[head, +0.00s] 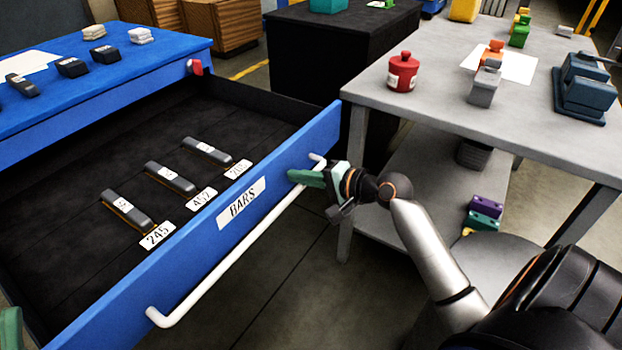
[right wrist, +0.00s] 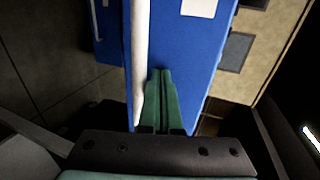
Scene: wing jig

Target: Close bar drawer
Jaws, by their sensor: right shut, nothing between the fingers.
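The bar drawer (head: 330,135) stands pulled far out, its blue front labelled BARS (head: 241,203). Three grey bars lie inside on the dark liner, each with a number card. The white handle (head: 225,262) runs along the front; it also shows in the right wrist view (right wrist: 141,50). My right gripper (head: 296,176) is shut and empty near the handle's far end, close to the drawer front. In the right wrist view its green fingertips (right wrist: 160,74) lie beside the handle, over the blue front; contact is unclear. My left gripper (head: 10,326) shows only as a green sliver at the left edge.
A blue worktop (head: 130,62) with several small blocks is behind the drawer. A grey table (head: 440,90) with a red pot (head: 403,72) stands right, its front leg near my right forearm. Floor is clear in front of the drawer.

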